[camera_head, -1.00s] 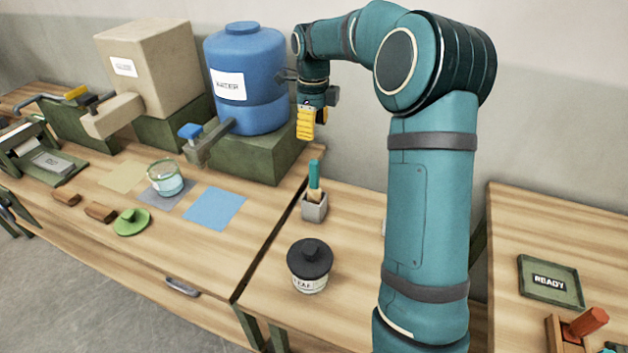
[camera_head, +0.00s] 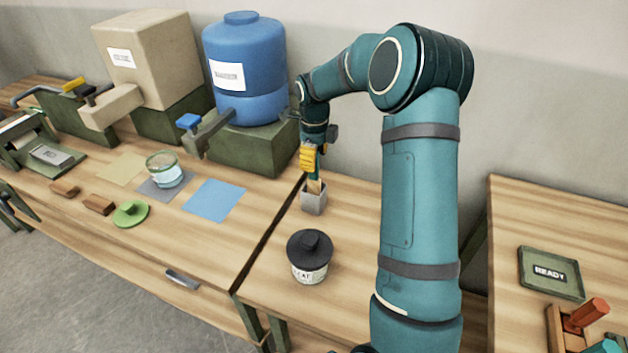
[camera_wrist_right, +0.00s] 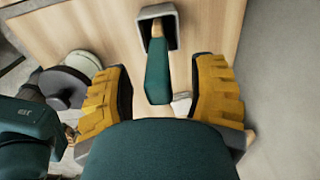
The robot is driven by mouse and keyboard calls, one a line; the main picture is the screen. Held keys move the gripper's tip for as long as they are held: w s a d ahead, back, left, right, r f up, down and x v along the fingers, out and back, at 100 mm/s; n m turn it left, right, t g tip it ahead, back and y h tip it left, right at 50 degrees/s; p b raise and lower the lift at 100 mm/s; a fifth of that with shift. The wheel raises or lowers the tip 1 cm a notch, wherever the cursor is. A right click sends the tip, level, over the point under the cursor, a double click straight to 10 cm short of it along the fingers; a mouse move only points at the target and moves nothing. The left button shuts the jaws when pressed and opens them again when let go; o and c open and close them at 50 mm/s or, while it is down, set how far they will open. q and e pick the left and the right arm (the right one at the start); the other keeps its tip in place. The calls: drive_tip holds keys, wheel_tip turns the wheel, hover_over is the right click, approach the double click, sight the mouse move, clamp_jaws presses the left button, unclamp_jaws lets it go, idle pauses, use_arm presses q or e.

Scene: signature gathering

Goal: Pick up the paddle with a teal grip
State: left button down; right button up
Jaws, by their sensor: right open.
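The paddle with a teal grip (camera_wrist_right: 158,72) stands upright in a small grey square holder (camera_head: 314,204) on the middle table. In the head view its teal grip (camera_head: 318,168) is partly covered by my right gripper (camera_head: 309,158). In the right wrist view my right gripper (camera_wrist_right: 165,105) is open, with one yellow finger on each side of the teal grip. Clear space shows between the grip and both fingers there. The paddle's lower end is inside the holder. My left gripper is not in view.
A jar with a black lid (camera_head: 309,257) stands in front of the holder. A blue water tank (camera_head: 243,75) on a green block (camera_head: 240,145) is to the left. A glass bowl (camera_head: 163,170) sits farther left. A READY tray (camera_head: 551,272) lies on the right table.

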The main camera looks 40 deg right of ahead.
drive_tip(key=shift+f, duration=0.6)
clamp_jaws()
drive_tip(key=shift+r, duration=0.1)
